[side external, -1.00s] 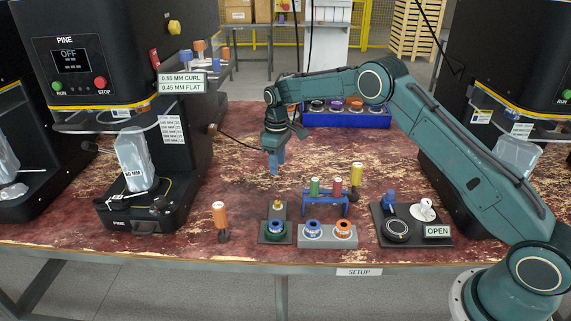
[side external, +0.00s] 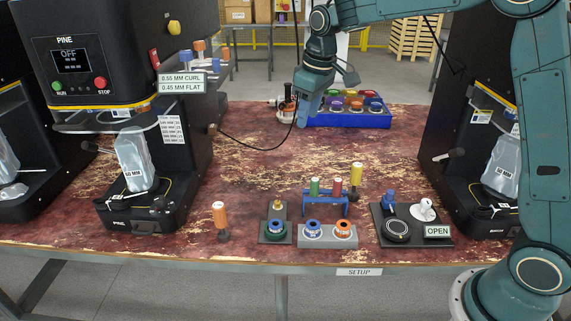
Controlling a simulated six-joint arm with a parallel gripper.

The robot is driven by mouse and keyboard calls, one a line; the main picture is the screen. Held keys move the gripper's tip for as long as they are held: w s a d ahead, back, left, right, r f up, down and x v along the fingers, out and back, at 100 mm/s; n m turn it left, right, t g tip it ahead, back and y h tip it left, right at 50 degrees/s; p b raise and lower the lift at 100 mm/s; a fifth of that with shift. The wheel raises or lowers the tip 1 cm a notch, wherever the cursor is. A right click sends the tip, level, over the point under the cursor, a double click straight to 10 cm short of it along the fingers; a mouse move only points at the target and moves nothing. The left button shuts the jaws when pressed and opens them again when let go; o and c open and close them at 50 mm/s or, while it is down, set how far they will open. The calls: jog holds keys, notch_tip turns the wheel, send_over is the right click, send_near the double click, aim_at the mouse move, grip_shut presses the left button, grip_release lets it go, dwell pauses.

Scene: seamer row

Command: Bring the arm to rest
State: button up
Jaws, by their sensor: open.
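My gripper (side external: 303,112) is raised over the back of the table, fingers pointing down. It is open and nothing shows between its fingers. It appears just in front of the left end of the blue tray (side external: 345,121); how far it is above the table I cannot tell. My arm reaches up on the right and runs out of the top of the picture.
The PINE seamer (side external: 130,110) stands left, its display reading OFF; another dark machine (side external: 470,140) stands right, partly behind my arm. The table's middle is clear.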

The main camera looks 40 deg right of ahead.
jog(key=s+r+m+t, duration=0.1)
jog(key=s, duration=1.4)
jog(key=s+a+r+m+t, duration=0.1)
jog(key=s+m+t, duration=0.1)
jog(key=s, duration=1.4)
jog(key=shift+s+a+r, duration=0.25)
jog(key=shift+s+r, duration=0.05)
jog(key=shift+r, duration=0.1)
